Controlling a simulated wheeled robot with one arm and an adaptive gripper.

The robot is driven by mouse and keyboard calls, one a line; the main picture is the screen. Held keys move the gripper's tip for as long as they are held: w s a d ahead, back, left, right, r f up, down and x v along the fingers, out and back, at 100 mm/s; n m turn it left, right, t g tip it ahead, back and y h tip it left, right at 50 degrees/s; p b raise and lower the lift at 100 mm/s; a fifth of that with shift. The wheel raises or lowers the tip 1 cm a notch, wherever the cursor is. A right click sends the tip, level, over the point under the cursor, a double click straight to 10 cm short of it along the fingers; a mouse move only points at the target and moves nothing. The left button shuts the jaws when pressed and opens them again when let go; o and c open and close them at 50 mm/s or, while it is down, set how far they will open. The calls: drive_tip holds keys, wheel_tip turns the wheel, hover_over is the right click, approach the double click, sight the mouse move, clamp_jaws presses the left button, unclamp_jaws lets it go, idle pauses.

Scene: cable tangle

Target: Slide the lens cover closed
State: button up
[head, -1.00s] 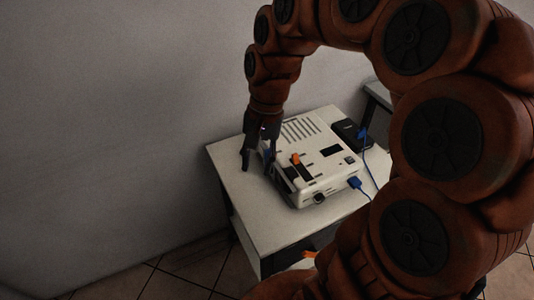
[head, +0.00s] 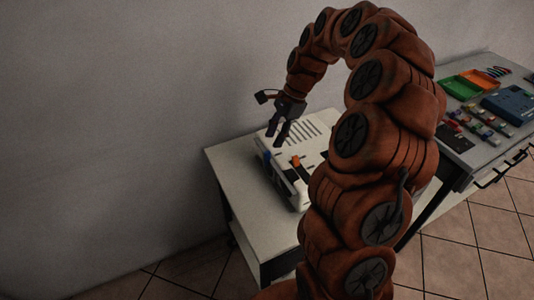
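A white projector (head: 317,131) stands on a white table. An orange tab (head: 295,162) sits on its top near the front left, beside a dark strip (head: 304,173). I cannot tell from this view how far the lens cover is slid. My gripper (head: 276,138) is above the left rear part of the projector, behind the orange tab and apart from it. Its two dark fingers point down, spread a little, with nothing seen between them. My arm hides the right side of the projector.
The white table (head: 237,182) has free room left of the projector, near the grey wall. At right, a grey workbench (head: 487,144) holds a green tray (head: 456,88), an orange tray (head: 482,78), a blue case (head: 512,104) and several small parts.

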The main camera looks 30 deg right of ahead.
sight(268, 152)
drive_tip(key=shift+p+x, duration=0.85)
drive_tip(key=shift+x, duration=2.6)
drive_tip(key=shift+c, duration=0.3)
drive_tip(key=shift+s, duration=0.1)
clamp_jaws()
